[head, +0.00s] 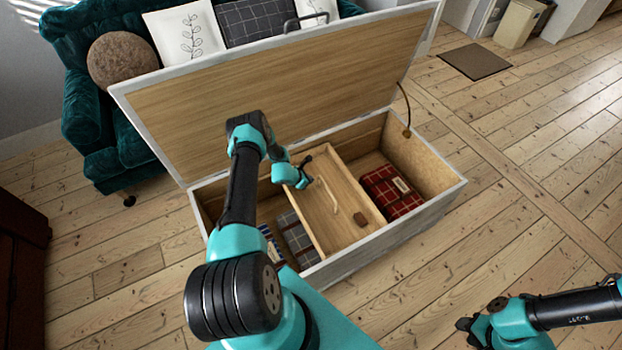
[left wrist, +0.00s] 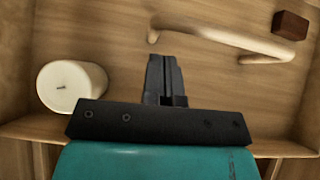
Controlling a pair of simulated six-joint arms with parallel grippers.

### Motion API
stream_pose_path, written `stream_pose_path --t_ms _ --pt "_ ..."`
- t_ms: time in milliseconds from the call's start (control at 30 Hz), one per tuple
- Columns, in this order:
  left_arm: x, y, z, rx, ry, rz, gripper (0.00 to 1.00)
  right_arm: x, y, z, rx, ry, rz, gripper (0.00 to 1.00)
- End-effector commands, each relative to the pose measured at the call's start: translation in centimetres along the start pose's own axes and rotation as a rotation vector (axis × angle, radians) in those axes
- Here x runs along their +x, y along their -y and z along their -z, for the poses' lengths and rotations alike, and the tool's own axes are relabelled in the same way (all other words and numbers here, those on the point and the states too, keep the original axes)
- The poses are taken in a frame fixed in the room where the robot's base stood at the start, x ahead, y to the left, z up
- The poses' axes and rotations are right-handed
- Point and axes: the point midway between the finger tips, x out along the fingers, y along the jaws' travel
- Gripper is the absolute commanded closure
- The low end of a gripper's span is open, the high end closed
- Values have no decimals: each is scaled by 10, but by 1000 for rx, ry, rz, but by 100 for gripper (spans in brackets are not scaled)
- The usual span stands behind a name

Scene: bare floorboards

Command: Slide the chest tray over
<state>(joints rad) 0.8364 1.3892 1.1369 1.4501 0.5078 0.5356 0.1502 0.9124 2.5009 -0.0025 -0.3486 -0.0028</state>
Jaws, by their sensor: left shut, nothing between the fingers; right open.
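The open chest (head: 420,212) holds a wooden tray (head: 325,228) across its middle. The tray carries a pale curved bar (head: 329,192) and a small dark brown block (head: 360,219); both also show in the left wrist view, the bar (left wrist: 222,40) and the block (left wrist: 290,25). A cream candle (left wrist: 72,86) stands in the tray. My left gripper (head: 308,160) reaches in over the tray, shut and empty; its fingers (left wrist: 165,75) point at the tray between candle and bar. Contact cannot be told. My right gripper (head: 465,328) is open and empty over the floor at lower right.
The raised lid (head: 280,85) stands behind my left arm. Folded red plaid cloth (head: 390,190) lies right of the tray; grey (head: 297,238) and blue cloths lie left. A teal sofa (head: 95,110) is behind. Floorboards right of the chest are clear.

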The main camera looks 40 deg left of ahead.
Motion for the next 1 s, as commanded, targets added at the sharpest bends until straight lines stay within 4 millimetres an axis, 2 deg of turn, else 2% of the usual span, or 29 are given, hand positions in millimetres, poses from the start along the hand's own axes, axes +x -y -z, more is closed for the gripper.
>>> stream_pose_path --t_ms 67,400,600,767,1000 --pt "-6 2 6 3 0 5 100 0 0 0 0 0 0 57" --pt "-68 1 5 5 1 3 100 0 0 0 0 0 0 57" --pt "-96 1 5 6 1 3 100 0 0 0 0 0 0 57" --pt "-105 2 5 6 1 5 100 0 0 0 0 0 0 57" --pt "-106 2 5 6 1 4 100 0 0 0 0 0 0 57"
